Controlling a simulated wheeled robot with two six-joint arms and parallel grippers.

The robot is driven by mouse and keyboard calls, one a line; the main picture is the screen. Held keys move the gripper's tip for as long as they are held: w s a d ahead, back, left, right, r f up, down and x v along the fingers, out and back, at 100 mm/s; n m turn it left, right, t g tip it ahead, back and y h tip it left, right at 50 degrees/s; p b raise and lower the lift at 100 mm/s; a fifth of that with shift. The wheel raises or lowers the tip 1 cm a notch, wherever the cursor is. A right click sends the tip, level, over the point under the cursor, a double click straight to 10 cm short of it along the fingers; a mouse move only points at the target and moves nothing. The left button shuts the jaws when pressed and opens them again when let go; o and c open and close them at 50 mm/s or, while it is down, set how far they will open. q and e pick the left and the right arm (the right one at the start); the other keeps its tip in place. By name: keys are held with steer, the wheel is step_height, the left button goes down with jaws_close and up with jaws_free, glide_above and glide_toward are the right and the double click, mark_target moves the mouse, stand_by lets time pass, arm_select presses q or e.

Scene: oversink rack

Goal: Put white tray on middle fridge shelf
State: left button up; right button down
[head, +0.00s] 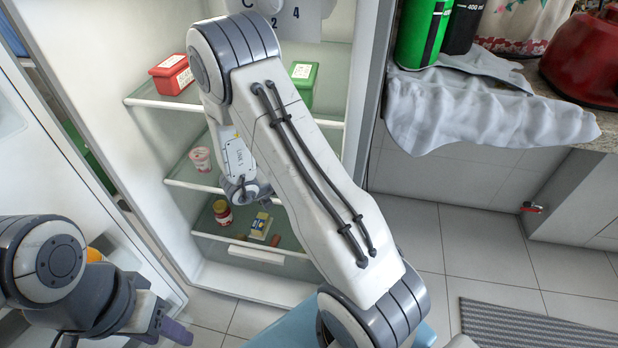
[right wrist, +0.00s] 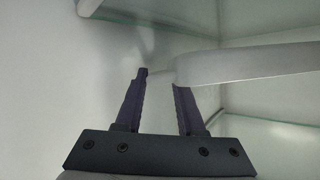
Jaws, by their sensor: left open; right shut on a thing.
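My right arm reaches into the open fridge at the middle shelf (head: 190,184); its gripper is hidden in the head view. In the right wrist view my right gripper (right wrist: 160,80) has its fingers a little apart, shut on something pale. A smooth pale band (right wrist: 250,66) crosses in front of the right fingertip; it looks like the rim of the white tray, though only part shows. No whole tray shows in the head view.
A red tub (head: 172,75) and green tub (head: 303,82) stand on the upper shelf. A pink-white cup (head: 200,158) stands on the middle shelf. A jar (head: 222,213) and a yellow-white box (head: 261,225) are on the lower shelf. The counter has a grey cloth (head: 470,115) and bottles.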

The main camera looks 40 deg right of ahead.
steer(key=shift+w+a+f, duration=0.1)
steer(key=shift+a+f, duration=0.05)
steer(key=shift+f, duration=0.7)
step_height(320, 180, down, 4)
steer(key=shift+r+b, duration=0.25)
steer(key=shift+b, duration=0.65)
steer(key=shift+r, duration=0.1)
steer(key=c, duration=0.5)
jaws_free()
